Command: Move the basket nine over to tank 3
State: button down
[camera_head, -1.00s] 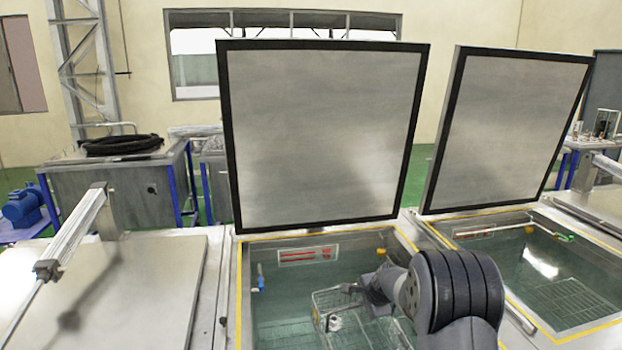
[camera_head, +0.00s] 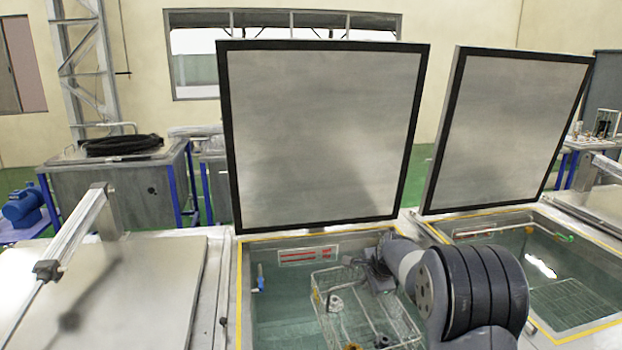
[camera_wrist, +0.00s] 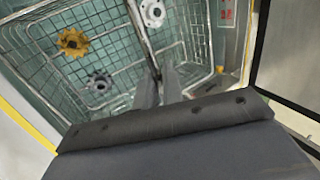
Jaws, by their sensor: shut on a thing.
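A wire basket (camera_head: 358,325) with several small parts inside hangs in the opening of the middle tank (camera_head: 300,277), below its raised lid. In the wrist view the basket (camera_wrist: 120,60) holds a yellow gear (camera_wrist: 73,42) and grey gear-like parts (camera_wrist: 99,82). My gripper (camera_wrist: 158,84) is shut on the basket's handle bar (camera_wrist: 140,30); in the head view my arm hides part of the grip. I cannot read a number on the basket or any tank. Another open tank (camera_head: 565,285) with green liquid stands at the right.
Raised lids stand behind the middle tank (camera_head: 320,135) and the right tank (camera_head: 510,130). A closed lid (camera_head: 140,290) lies on the left, with a lid cylinder (camera_head: 78,232) above it. Yellow-edged rims separate the tanks.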

jog(key=shift+r, duration=4.45)
jog(key=shift+w+d, duration=0.1)
dwell(1.1)
